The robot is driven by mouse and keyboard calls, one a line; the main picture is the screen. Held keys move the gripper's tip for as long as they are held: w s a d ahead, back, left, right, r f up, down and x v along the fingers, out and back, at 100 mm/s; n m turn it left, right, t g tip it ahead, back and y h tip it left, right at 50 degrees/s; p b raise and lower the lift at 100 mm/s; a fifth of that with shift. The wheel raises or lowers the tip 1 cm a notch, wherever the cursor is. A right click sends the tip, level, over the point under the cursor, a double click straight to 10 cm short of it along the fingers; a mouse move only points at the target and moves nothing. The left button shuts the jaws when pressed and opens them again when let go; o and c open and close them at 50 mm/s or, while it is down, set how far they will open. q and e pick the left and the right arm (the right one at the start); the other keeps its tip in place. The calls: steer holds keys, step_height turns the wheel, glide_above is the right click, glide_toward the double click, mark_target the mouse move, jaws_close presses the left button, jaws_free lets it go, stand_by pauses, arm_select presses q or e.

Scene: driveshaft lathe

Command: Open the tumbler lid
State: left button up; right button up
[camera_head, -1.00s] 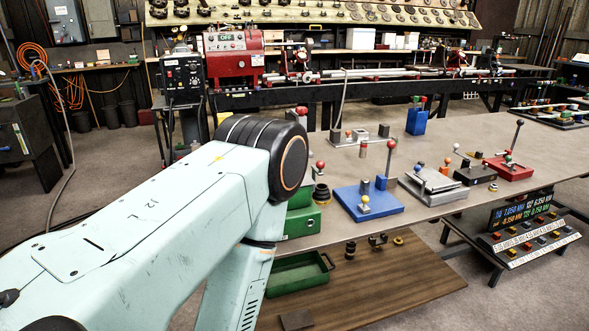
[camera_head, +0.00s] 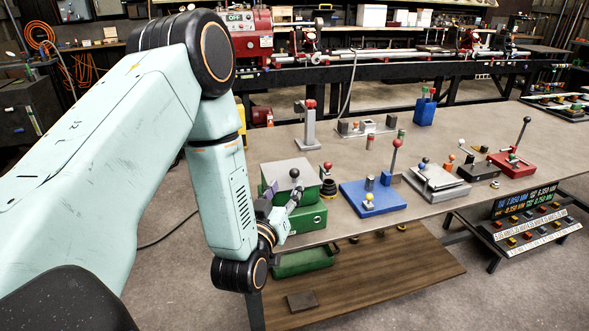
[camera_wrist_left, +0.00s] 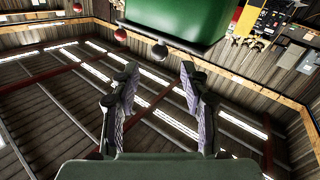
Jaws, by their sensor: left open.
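The tumbler looks like the green box (camera_head: 312,219) at the table's front left, with a grey lid (camera_head: 287,171) on top that looks shut. My left gripper (camera_head: 288,199) is in front of the box, close to the knob; contact cannot be told. In the left wrist view the gripper (camera_wrist_left: 158,76) is open and empty, its fingers pointing towards the green box (camera_wrist_left: 180,18). My right gripper is not in view.
A blue fixture (camera_head: 373,198) with a red-knobbed lever stands right of the box. A grey post with a red top (camera_head: 309,125) stands behind. A green tray (camera_head: 304,262) sits below on the wooden shelf (camera_head: 385,275). A red ball (camera_wrist_left: 121,35) shows in the wrist view.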

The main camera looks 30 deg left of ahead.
mark_target(293, 176)
arm_select(q)
steer(key=shift+x, duration=3.9)
steer(key=shift+d+f, duration=0.1)
steer(key=shift+f, duration=0.05)
jaws_close()
